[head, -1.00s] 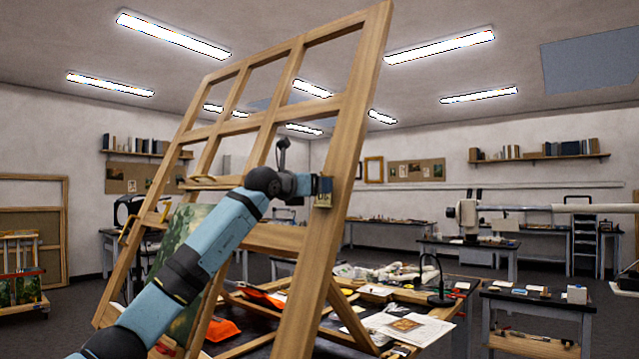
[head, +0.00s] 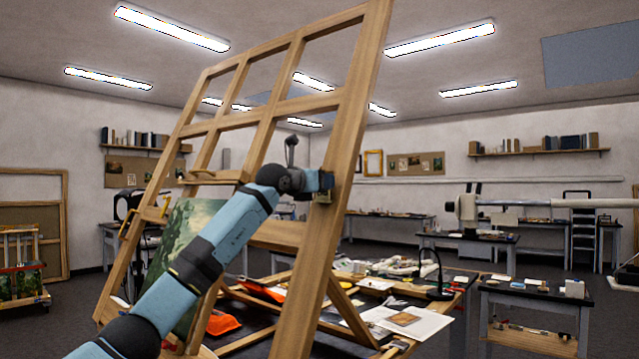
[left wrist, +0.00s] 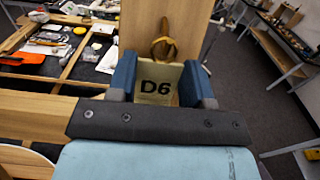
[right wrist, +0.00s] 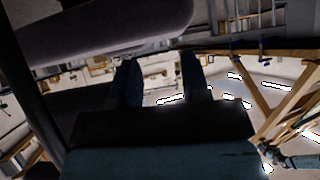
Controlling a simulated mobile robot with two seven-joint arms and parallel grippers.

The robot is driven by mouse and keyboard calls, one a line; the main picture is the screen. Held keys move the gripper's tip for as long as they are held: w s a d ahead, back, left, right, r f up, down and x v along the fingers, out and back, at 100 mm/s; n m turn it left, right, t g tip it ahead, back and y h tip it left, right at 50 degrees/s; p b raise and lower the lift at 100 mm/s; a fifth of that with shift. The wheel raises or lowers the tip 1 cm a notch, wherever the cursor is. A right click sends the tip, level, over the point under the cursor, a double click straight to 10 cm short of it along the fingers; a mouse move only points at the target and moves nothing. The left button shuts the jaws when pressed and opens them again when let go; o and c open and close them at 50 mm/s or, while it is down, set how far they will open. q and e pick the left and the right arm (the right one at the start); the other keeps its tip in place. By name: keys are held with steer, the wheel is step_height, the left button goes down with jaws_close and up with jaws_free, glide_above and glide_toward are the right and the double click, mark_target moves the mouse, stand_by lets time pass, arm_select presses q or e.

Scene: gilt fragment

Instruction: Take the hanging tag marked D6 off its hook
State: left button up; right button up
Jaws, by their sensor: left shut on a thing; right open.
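The tag marked D6 (left wrist: 155,86) is a pale card with dark letters, between the blue fingers of my left gripper (left wrist: 163,84) in the left wrist view. The gripper is shut on it. A brass-coloured hook (left wrist: 163,46) shows just above the tag, against the wooden upright. I cannot tell whether the tag's top is still on the hook. In the head view my left gripper (head: 326,181) is at the easel's right upright, and a small part of the tag (head: 322,198) shows below it. My right gripper (right wrist: 160,85) is open and empty in the right wrist view.
The large wooden easel frame (head: 348,130) leans across the middle. Behind it is a table with papers (head: 415,322), a black lamp (head: 437,275) and an orange thing (head: 222,323). A side table (head: 530,299) stands at right. Dark floor is clear between the tables.

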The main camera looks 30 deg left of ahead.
arm_select(q)
steer(key=shift+r, duration=0.15)
step_height(320, 180, up, 2)
steer(key=shift+a+r+p, duration=0.1)
steer(key=shift+r+p, duration=0.1)
steer(key=shift+p, duration=0.7)
steer(key=shift+s+a+f+b, duration=0.1)
steer(key=shift+s+a+b, duration=0.05)
steer(key=shift+s+b, duration=2)
steer(key=shift+s+p, duration=0.4)
steer(key=shift+p, duration=0.05)
